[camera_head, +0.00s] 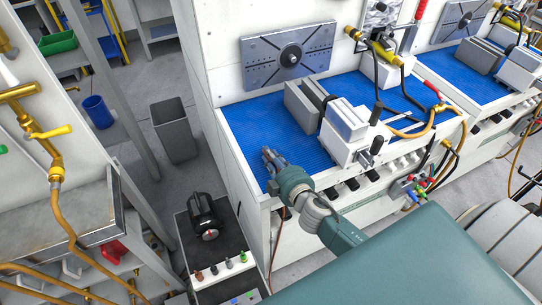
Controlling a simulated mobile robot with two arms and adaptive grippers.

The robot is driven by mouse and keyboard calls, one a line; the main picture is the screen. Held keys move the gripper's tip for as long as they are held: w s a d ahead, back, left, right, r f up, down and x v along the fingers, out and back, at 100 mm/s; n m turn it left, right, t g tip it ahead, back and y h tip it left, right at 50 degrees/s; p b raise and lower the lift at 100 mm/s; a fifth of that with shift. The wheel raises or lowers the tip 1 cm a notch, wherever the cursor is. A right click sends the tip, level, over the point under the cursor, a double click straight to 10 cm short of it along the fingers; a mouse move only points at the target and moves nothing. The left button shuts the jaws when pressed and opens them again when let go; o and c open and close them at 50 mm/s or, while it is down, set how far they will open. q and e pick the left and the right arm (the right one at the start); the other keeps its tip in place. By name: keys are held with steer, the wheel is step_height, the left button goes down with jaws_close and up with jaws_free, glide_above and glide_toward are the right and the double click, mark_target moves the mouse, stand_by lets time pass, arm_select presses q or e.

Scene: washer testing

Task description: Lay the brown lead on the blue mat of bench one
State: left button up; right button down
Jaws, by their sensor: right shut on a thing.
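My right gripper (270,158) reaches in from the lower right over the left front part of the blue mat (250,120) on the nearer bench. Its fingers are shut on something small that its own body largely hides. A thin brown lead (274,248) hangs down the bench front below the gripper. Its upper end goes out of sight behind the gripper and wrist, so I cannot see directly how it is held. My left gripper is not in view.
A grey-and-white vise-like fixture (346,128) stands on the mat to the gripper's right. A metal plate (289,55) is on the wall behind. A black device (204,217) sits on a low cart at the bench's left. The mat's left part is clear.

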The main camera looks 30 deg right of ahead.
steer(key=c, duration=1.5)
jaws_free()
steer(key=shift+c, duration=0.2)
